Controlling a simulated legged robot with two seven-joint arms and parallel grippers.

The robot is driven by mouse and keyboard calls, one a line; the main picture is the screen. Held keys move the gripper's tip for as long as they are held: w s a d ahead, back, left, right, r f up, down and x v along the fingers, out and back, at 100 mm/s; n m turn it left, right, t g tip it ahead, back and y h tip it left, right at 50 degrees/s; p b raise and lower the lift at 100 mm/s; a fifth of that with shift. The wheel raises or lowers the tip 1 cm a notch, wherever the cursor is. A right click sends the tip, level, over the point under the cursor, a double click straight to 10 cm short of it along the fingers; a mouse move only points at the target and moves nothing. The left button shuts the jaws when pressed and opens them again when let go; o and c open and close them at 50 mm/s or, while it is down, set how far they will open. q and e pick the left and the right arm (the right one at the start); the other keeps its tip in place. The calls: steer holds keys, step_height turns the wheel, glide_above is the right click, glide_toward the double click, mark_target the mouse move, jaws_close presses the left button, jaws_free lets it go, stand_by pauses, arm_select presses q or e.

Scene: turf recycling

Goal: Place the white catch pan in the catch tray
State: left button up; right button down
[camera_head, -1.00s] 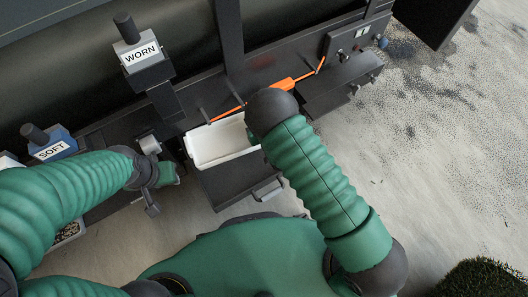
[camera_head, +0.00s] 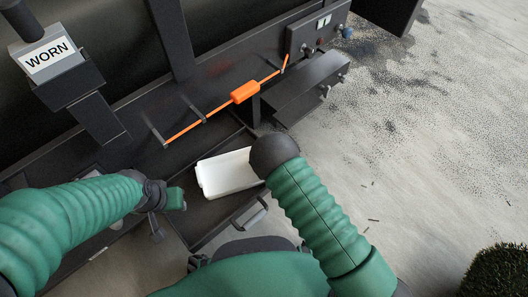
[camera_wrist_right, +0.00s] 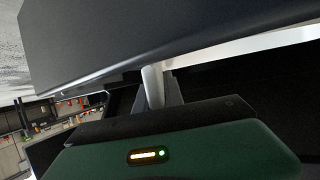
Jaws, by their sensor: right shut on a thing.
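The white catch pan (camera_head: 225,174) is a shallow open box in the middle of the head view. It appears over the dark catch tray (camera_head: 198,218), a pulled-out drawer with a front handle; I cannot tell whether they touch. My right gripper is hidden under my round dark wrist at the pan's right end in the head view. In the right wrist view my right gripper (camera_wrist_right: 155,85) is shut on the pan, a pale piece of which shows between dark parts. My left gripper (camera_head: 172,198) is at the tray's left edge; its jaw opening is unclear.
An orange-handled rod (camera_head: 245,92) lies along the dark machine behind the tray. A dark shelf (camera_head: 300,88) juts out to the right. A block labelled WORN (camera_head: 65,70) stands at the upper left. The concrete floor at right is mostly open.

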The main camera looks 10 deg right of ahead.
steer(key=shift+f, duration=0.1)
steer(key=c, duration=1.5)
jaws_free()
steer(key=shift+o, duration=0.2)
steer(key=shift+r, duration=0.2)
steer(key=p+v, duration=0.8)
steer(key=v, duration=0.4)
steer(key=w+d+r+m+g+h, duration=0.2)
steer(key=w+d+r+g, duration=0.15)
steer(key=r, duration=0.45)
steer(key=s+d+r+g, duration=0.3)
steer(key=s+r, duration=0.3)
steer(key=s, duration=0.2)
steer(key=s+d+r+g, duration=0.3)
steer(key=s+r, duration=0.3)
steer(key=s, duration=0.3)
steer(key=shift+r+g+h, duration=0.3)
steer(key=shift+r+g, duration=0.1)
steer(key=shift+g, duration=0.15)
